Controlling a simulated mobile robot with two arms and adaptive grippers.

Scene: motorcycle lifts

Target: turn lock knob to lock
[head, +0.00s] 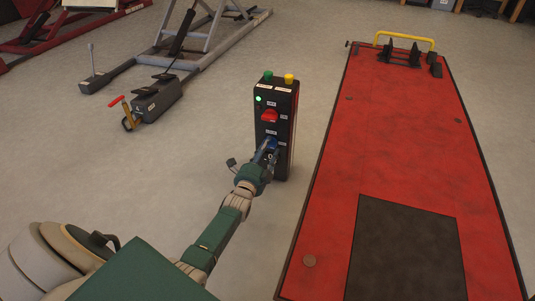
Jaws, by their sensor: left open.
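A dark upright control box (289,131) stands on the floor at the centre of the head view. Its front carries a red knob (270,116) and, below it, a small blue knob (272,142). The labels are too small to read, so I cannot tell which knob is the lock. My left gripper (268,151) is open in front of the lower face, its fingertips at the blue knob and partly covering it. I cannot tell whether they touch it. My right gripper is not in view.
The box top has a green button (268,76) and a yellow button (289,78); a green light (258,99) glows on the front. A red lift platform (400,150) lies right. A grey lift frame (205,50) and a pedal unit (155,98) stand left. Floor between is clear.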

